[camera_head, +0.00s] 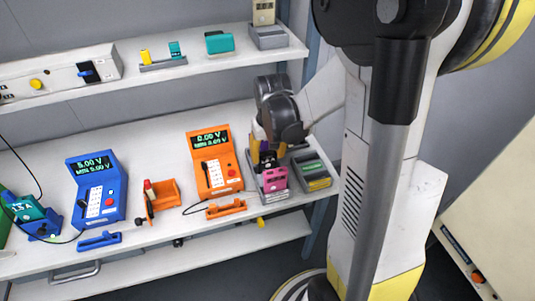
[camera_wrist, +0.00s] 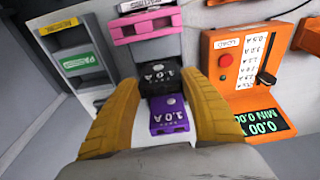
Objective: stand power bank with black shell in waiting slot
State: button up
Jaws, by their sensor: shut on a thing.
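A power bank with a black shell (camera_wrist: 160,82), marked 1.0 A, sits between the yellow fingertips of my gripper (camera_wrist: 163,72). My gripper (camera_head: 266,150) is shut on it, above a grey slotted holder (camera_head: 271,197) at the right of the bench. A purple power bank (camera_wrist: 168,116), also marked 1.0 A, shows just on the near side of the black one in the wrist view. A pink piece (camera_head: 273,179) is at the holder's front; it also shows in the wrist view (camera_wrist: 150,27). I cannot tell whether the black bank touches the holder's bottom.
Another grey holder (camera_head: 315,175) with green and yellow pieces stands close on the right. An orange meter (camera_head: 212,163) reading 0.00 V stands close on the left, with an orange cradle (camera_head: 226,208) before it. A blue meter (camera_head: 96,190) is farther left. A shelf (camera_head: 200,58) runs above.

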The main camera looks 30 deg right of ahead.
jog(key=shift+f+b, duration=0.3)
jog(key=shift+f, duration=0.15)
jog(key=o, duration=1.2)
jog(key=r, duration=0.4)
jog(key=s+r, duration=0.1)
jog(key=r, duration=0.7)
jog(key=shift+s+a, duration=0.25)
jog(key=shift+s, duration=0.05)
jog(key=s+a+r+n+t, duration=0.1)
jog(key=s+a+t, duration=0.1)
jog(key=s+a, duration=0.1)
jog(key=s+a+r+n+t, duration=0.1)
jog(key=s+a, duration=0.2)
jog(key=a, duration=0.2)
jog(key=s+a+r+n+t, duration=0.1)
jog(key=s+a+t, duration=0.1)
jog(key=a, duration=0.3)
jog(key=shift+s+t, duration=0.3)
jog(key=shift+s, duration=0.35)
